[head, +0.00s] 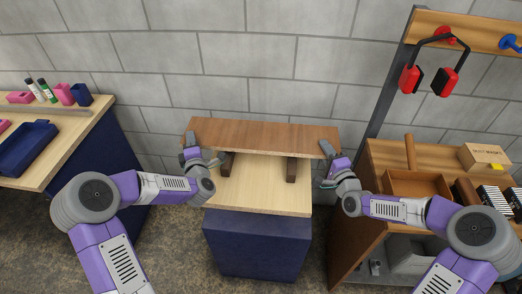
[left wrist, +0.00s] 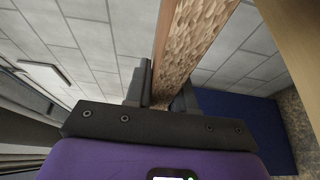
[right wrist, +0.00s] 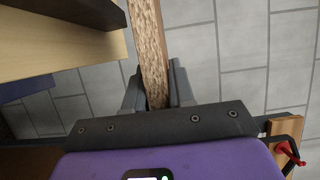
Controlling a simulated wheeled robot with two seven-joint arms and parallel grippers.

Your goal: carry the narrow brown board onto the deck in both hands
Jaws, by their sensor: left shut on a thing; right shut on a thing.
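The narrow brown board (head: 260,136) spans between my two grippers in the head view, above a light wooden deck (head: 258,190) on a dark blue base. Two dark brown supports (head: 227,164) and (head: 291,169) stand on the deck below the board; I cannot tell whether the board touches them. My left gripper (head: 192,150) is shut on the board's left end, and the edge of the board (left wrist: 183,50) runs between its jaws in the left wrist view. My right gripper (head: 331,155) is shut on the right end, and the board's edge (right wrist: 152,50) shows between its jaws in the right wrist view.
A left bench (head: 75,125) holds a blue tray (head: 25,147) and small pink and blue items. A grey block wall stands behind the deck.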

